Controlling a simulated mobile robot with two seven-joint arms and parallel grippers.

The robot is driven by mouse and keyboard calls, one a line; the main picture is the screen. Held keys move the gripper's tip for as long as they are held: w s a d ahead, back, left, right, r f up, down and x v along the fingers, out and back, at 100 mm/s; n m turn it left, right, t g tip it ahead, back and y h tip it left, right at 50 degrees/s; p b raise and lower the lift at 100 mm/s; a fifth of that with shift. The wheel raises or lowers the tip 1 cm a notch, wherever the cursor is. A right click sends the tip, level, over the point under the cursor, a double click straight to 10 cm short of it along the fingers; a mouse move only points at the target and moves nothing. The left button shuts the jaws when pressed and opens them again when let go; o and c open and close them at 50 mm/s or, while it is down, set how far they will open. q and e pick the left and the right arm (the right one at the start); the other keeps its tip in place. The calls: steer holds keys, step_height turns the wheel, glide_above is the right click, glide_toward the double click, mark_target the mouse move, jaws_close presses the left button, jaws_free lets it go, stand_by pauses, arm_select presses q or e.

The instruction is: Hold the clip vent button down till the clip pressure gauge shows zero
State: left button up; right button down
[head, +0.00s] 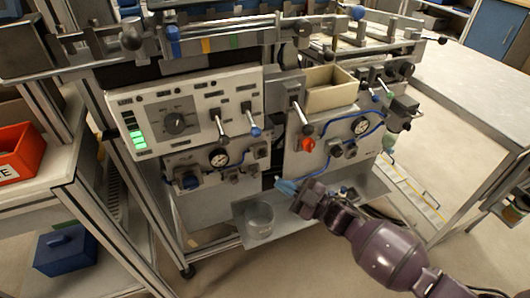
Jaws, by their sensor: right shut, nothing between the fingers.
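My right gripper (286,187) is low in front of the machine, its pale blue fingers shut and empty. A round white-faced pressure gauge (219,157) sits on the left lower panel. A second gauge (360,125) sits on the right panel, with blue tubing by it. The labels and needles are too small to read, so I cannot tell which is the clip pressure gauge. I cannot pick out the clip vent button; the gripper's fingers are close to the lower panel, but contact is unclear. My left gripper is not in view.
A metal shelf (237,210) under the panels holds a clear round container (259,219). A red knob (308,144) and several levers stick out above the gripper. A control panel (200,108) with a dial and green lights is at left. Open floor lies in front.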

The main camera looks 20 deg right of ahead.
mark_target(262, 153)
arm_select(q)
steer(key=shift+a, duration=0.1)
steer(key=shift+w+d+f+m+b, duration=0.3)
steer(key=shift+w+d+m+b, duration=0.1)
steer(key=shift+b, duration=0.95)
arm_select(e)
steer(key=w, duration=0.9)
steer(key=shift+a, duration=0.2)
steer(key=shift+s, duration=0.1)
stand_by(0.8)
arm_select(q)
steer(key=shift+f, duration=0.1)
arm_select(e)
steer(key=shift+w, duration=0.45)
